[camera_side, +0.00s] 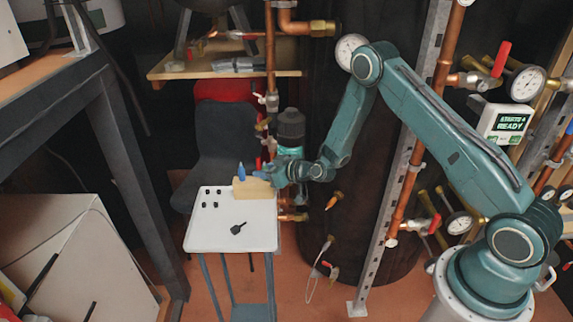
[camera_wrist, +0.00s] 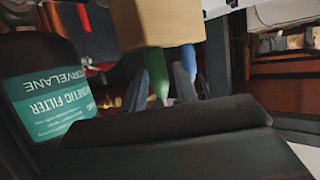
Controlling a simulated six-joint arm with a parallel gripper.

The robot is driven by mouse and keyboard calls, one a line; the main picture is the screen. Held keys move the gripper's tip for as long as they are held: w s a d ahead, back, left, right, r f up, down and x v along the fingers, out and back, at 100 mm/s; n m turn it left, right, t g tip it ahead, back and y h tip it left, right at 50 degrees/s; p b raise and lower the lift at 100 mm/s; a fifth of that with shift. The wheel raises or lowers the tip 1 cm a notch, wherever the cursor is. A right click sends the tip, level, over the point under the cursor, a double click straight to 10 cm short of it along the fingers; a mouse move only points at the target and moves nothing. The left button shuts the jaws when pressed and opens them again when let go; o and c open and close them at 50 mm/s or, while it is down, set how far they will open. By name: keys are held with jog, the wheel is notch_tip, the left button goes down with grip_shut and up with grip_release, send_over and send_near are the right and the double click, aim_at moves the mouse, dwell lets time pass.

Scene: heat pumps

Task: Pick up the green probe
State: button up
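The green probe (camera_wrist: 158,82) stands in a wooden block (camera_wrist: 152,22) and shows between the fingers of my gripper (camera_wrist: 166,84) in the wrist view. The fingers are spread on either side of it, the left one very close to it. A blue probe (camera_wrist: 189,60) is just right of it, beside the right finger. In the side view the blue probe (camera_side: 241,172) stands upright in the block (camera_side: 250,188), and my gripper (camera_side: 265,166) is at the block's right end. The green probe cannot be made out there.
The block sits on a small white table (camera_side: 252,222) with several small black pieces (camera_side: 211,196) and a dark tool (camera_side: 238,228). A black and teal magnetic filter (camera_side: 291,128) stands behind my gripper, and copper pipes (camera_side: 271,60) run close by. The table's front is mostly clear.

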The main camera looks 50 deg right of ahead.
jog(key=shift+x, duration=1.05)
jog(key=shift+c, duration=0.4)
grip_shut()
